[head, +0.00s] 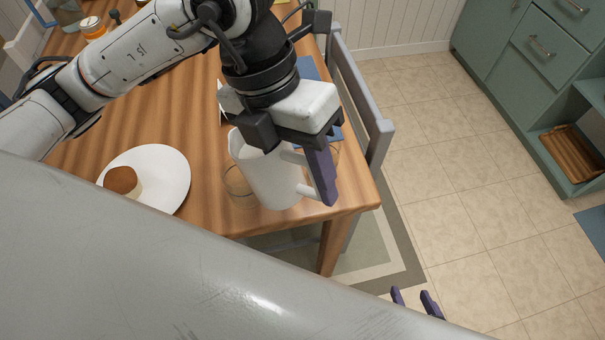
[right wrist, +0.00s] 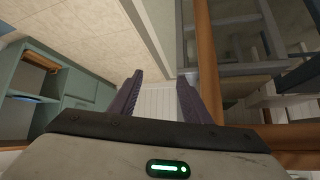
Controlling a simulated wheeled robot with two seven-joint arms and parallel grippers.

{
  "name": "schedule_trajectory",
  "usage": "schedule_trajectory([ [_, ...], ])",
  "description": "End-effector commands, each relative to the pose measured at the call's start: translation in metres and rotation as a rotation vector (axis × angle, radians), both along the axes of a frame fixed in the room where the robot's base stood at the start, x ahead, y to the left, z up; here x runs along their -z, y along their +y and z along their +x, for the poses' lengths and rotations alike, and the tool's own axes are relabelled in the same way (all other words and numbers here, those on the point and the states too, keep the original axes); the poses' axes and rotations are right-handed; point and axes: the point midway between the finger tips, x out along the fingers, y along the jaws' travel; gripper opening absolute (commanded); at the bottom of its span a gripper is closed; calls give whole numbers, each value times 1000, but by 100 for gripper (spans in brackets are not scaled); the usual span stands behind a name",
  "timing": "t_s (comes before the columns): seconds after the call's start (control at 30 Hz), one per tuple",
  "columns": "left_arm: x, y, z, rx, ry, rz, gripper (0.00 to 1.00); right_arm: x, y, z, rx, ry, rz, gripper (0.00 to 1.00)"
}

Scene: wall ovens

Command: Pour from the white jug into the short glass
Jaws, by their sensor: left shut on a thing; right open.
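The white jug (head: 268,178) is near the front corner of the wooden table. My left gripper (head: 312,180) is shut on its handle from above. I cannot tell whether the jug touches the table or is slightly tilted. A clear glass (head: 239,189) stands on the table just left of the jug, partly hidden by it. Part of another clear glass (head: 334,151) shows behind my left gripper; I cannot tell its height. My right gripper (head: 416,298) is open and empty, low beyond the table's front edge; its spread fingers also show in the right wrist view (right wrist: 160,97).
A white plate (head: 165,175) with a small cake (head: 122,181) is on the wooden table (head: 210,215), left of the glass. A grey chair (head: 360,100) stands along the table's right side. Green cabinets (head: 530,70) are at the far right, with open floor between.

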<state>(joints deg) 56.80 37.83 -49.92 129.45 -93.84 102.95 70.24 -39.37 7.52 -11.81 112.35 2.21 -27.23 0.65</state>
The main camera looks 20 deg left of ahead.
Motion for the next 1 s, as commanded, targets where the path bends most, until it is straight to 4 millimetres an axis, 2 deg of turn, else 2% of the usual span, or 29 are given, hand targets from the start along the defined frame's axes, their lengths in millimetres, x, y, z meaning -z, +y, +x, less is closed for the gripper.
schedule_trajectory([
  [0.07, 6, -1, 0, 0, 4, -28, 0, 8, 0, 0, -1, 3, -1, 44],
  [0.43, 18, -2, 0, 0, 20, -112, 0, 18, 5, 3, -10, -4, 0, 44],
  [1.0, 5, 0, 0, -2, 69, -363, 0, 36, 9, 6, -12, -13, 12, 44],
])
